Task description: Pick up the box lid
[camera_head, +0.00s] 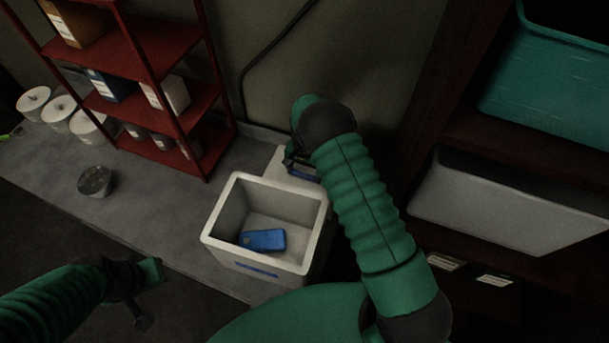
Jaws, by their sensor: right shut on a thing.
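An open white box (266,222) stands on the grey counter, with a blue object (262,240) lying on its floor. The box lid (280,168), white with a blue part, is just behind the box's back rim and partly hidden by my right arm. My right gripper (296,160) is shut on the lid; its fingertips are dark and partly covered by the wrist. I cannot tell whether the lid still touches the counter. My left gripper (147,292) is at the lower left, its fingers apart and empty, away from the box.
A red shelf (150,82) with boxes and cans stands behind on the left. At right, a dark rack holds a teal bin (550,85) and a white bin (500,205).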

